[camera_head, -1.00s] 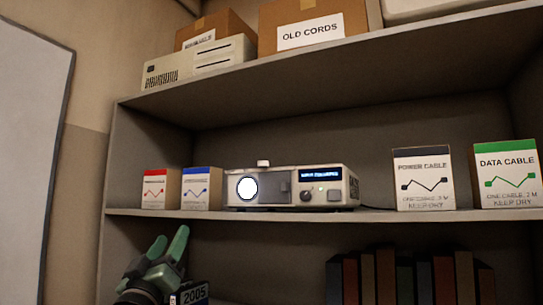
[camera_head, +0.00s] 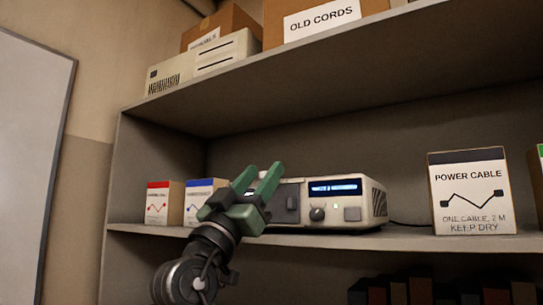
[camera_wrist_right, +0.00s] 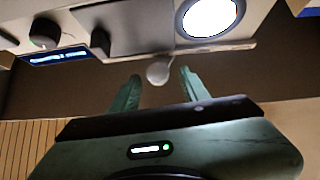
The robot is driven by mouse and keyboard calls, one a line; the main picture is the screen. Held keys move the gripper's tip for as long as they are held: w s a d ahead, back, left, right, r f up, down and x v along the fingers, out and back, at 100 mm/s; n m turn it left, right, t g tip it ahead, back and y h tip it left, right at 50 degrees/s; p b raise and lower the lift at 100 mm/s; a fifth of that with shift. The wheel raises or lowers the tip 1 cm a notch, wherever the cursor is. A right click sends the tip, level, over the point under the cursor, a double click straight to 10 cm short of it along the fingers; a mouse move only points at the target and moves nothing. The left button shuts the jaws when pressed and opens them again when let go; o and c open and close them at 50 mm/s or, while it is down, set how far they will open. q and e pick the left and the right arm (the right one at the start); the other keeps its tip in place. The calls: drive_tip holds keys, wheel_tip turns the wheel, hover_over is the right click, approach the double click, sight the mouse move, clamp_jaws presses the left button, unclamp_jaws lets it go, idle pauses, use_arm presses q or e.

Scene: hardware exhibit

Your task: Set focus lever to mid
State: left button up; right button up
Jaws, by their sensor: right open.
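The projector (camera_head: 345,205) stands on the middle shelf, with its lit display, dial and buttons facing me. My right gripper (camera_head: 262,172) is raised in front of its left part, hiding the lens and the lever in the head view. In the right wrist view, the projector front (camera_wrist_right: 130,25) runs along the top, with the glowing lens at the right. A pale round knob (camera_wrist_right: 158,73), seemingly the focus lever, sticks out at the projector's edge. The open fingers of my right gripper (camera_wrist_right: 160,82) lie on either side of it, with gaps showing. My left gripper is out of view.
Small boxes with red (camera_head: 158,203) and blue (camera_head: 198,190) labels stand left of the projector. A power cable box (camera_head: 472,192) stands to its right. The upper shelf (camera_head: 330,60) overhangs the space. Dark books (camera_head: 420,290) stand below.

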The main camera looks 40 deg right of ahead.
drive_tip(key=x, duration=0.1)
drive_tip(key=p+x, duration=0.1)
drive_tip(key=x, duration=0.1)
drive_tip(key=p+x, duration=0.1)
drive_tip(key=x, duration=0.1)
drive_tip(key=shift+d+f, duration=0.25)
drive_tip(key=shift+f, duration=0.05)
drive_tip(key=shift+a, duration=0.1)
drive_tip(key=shift+c, duration=1.3)
drive_tip(key=shift+w, duration=0.1)
clamp_jaws()
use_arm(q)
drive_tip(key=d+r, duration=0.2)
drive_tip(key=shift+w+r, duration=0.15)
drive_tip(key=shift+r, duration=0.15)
use_arm(e)
drive_tip(key=shift+a, duration=0.1)
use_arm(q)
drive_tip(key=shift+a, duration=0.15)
